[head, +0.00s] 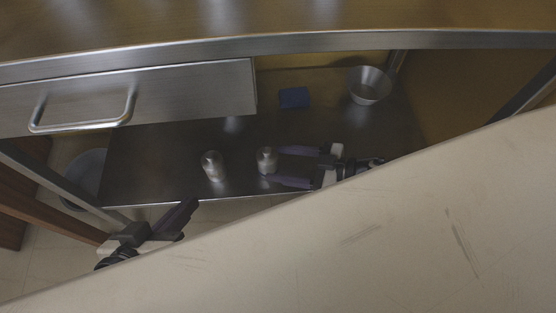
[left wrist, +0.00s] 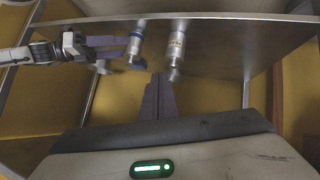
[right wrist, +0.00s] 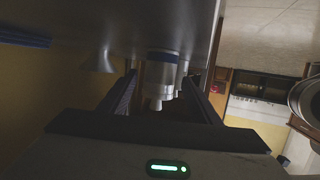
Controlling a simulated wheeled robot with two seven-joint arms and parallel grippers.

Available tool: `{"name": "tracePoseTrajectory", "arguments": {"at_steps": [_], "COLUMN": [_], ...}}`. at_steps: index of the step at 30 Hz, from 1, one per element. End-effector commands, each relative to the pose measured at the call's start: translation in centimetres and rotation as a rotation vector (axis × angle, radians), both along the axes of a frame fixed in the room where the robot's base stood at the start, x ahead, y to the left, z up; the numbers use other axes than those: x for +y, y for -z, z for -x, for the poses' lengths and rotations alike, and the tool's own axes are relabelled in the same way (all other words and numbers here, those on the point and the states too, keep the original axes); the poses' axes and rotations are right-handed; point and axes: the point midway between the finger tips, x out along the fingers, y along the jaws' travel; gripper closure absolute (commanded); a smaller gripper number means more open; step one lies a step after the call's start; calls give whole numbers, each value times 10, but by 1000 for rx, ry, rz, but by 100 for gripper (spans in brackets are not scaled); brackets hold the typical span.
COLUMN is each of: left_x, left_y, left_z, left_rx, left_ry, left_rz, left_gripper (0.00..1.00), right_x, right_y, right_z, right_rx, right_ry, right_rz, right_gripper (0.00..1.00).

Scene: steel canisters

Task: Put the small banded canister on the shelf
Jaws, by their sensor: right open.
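A small steel canister with a blue band (right wrist: 162,56) stands between the fingers of my right gripper (right wrist: 160,78). In the head view this canister (head: 266,158) is on the low metal surface (head: 150,170), and the open right gripper (head: 273,165) reaches around it from the right. The blue band also shows on it in the left wrist view (left wrist: 135,42).
A blue object (head: 294,97) and a metal bucket (head: 369,86) stand farther back on the metal surface. A drawer with a handle (head: 180,95) overhangs at the left. A grey round container (head: 86,172) is at the far left. A steel-edged top (head: 300,42) lies above.

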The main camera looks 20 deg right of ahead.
Motion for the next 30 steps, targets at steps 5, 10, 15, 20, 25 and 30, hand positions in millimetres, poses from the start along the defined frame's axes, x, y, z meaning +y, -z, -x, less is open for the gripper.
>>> {"name": "tracePoseTrajectory", "arguments": {"at_steps": [5,10,15,20,25,30], "left_x": [6,13,18,19,20,20], "left_y": [9,19,27,30,32,32], "left_z": [4,7,8,8,8,7], "left_rx": [44,75,95,99,101,102], "left_ry": [1,0,0,0,0,0], "left_rz": [-50,-92,-120,-131,-133,-131], "left_gripper": [100,100,100,100,100,100], "right_x": [-30,-56,-73,-78,-79,-79], "right_y": [-15,-24,-30,-32,-31,-31], "right_z": [24,45,58,62,62,62], "right_rx": [4,3,2,-1,-1,-1], "right_ry": [0,-1,0,0,0,0], "right_rz": [3,2,2,1,1,1], "right_gripper": [43,43,43,43,43,43]}}
